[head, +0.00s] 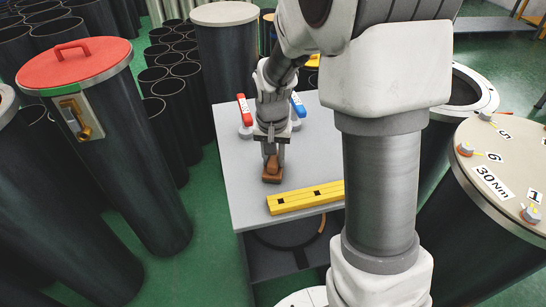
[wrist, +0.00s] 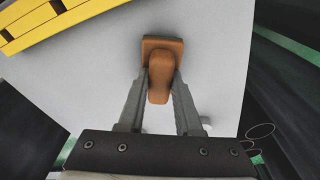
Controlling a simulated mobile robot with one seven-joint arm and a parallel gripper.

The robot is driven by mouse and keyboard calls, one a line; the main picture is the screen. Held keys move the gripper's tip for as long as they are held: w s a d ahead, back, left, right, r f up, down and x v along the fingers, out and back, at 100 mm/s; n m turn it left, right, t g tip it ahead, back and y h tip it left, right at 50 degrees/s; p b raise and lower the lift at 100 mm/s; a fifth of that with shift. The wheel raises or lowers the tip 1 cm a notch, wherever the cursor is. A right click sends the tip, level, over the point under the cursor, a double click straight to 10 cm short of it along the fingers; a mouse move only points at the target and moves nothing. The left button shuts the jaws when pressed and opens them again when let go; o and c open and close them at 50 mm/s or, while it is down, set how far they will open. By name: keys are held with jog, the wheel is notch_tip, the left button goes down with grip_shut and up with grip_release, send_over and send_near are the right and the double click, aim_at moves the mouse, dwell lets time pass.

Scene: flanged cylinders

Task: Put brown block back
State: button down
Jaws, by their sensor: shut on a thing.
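The brown block (head: 271,171) has a wide flat base and a narrower upper grip. It is at the front part of the grey table, just left of the yellow bar's rear edge. My gripper (head: 272,152) is above it, pointing down. In the wrist view the two fingers of my gripper (wrist: 160,92) are shut on the upper grip of the brown block (wrist: 161,48). The block's base lies beyond the fingertips. I cannot tell whether the base touches the table top.
A yellow bar (head: 305,197) with dark square holes lies along the table's (head: 233,180) front edge. Red (head: 244,110) and blue (head: 298,106) handled things stand at the back. A dark cylinder with a red lid (head: 75,62) is at left; a numbered flanged cylinder (head: 500,165) is at right.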

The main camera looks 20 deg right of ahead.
aim_at(272, 161)
jog(key=shift+f, duration=0.25)
jog(key=shift+f, duration=0.2)
jog(key=c, duration=0.6)
grip_release()
jog(key=shift+r, duration=0.1)
notch_tip(272, 161, up, 11)
jog(key=s, duration=0.1)
jog(key=s+r+n+t, duration=0.2)
jog(key=s+r, duration=0.2)
jog(key=s, duration=0.5)
jog(key=s+r+n+t, duration=0.2)
jog(key=s+r, duration=0.2)
jog(key=s, duration=0.6)
jog(key=shift+s+r+y, duration=0.2)
jog(key=shift+y, duration=0.1)
